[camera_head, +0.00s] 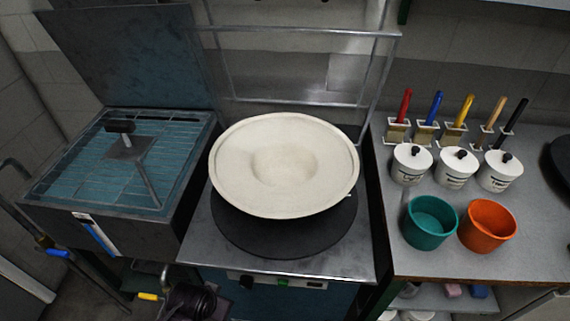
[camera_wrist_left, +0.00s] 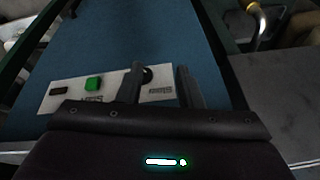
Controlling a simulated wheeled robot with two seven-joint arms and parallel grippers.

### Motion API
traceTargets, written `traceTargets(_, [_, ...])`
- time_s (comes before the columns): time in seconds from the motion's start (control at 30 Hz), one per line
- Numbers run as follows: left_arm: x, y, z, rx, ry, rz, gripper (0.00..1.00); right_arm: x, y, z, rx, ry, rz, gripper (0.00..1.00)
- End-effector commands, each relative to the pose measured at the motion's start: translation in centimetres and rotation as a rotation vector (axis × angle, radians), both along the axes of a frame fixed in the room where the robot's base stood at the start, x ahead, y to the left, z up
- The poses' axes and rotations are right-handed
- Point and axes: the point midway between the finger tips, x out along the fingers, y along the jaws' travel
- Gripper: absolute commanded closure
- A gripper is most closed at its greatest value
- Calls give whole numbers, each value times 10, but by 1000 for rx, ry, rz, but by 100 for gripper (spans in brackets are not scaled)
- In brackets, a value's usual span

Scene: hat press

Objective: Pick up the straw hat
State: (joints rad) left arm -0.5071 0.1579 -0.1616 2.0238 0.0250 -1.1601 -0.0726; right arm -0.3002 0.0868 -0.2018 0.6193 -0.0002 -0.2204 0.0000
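The straw hat (camera_head: 284,164) is cream coloured, with a wide round brim and a rounded centre; I cannot tell whether the centre rises or dips. It sits above a dark round plate (camera_head: 285,238) on the press in the middle of the head view. My left gripper (camera_wrist_left: 161,82) shows only in the left wrist view. My right gripper is in neither view.
A metal frame (camera_head: 298,33) stands behind the hat. On the left is a box with a blue grid top (camera_head: 85,160) and raised lid. The right bench (camera_head: 410,262) holds white pots (camera_head: 411,165), brushes, a green bucket (camera_head: 429,224) and an orange bucket (camera_head: 487,228).

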Motion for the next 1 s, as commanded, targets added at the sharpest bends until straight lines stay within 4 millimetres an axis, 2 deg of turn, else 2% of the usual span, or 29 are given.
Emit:
traceTargets(0.03, [13, 1, 33, 35, -81, -79, 67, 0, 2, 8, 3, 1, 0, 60])
traceTargets(0.1, [31, 0, 68, 93, -207, -208, 67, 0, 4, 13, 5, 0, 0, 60])
traceTargets(0.2, [51, -8, 113, 185, -386, -395, 67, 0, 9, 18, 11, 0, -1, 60])
traceTargets(0.3, [67, -19, 148, 299, -566, -586, 67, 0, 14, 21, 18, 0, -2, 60])
traceTargets(0.5, [84, -31, 173, 561, -871, -907, 67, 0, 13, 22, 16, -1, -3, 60])
traceTargets(0.7, [84, -36, 190, 795, -1101, -1122, 67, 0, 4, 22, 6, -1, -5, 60])
traceTargets(0.87, [87, -39, 196, 869, -1170, -1174, 67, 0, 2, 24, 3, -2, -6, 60])
traceTargets(1.0, [106, -47, 196, 874, -1178, -1173, 67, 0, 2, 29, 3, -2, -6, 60])
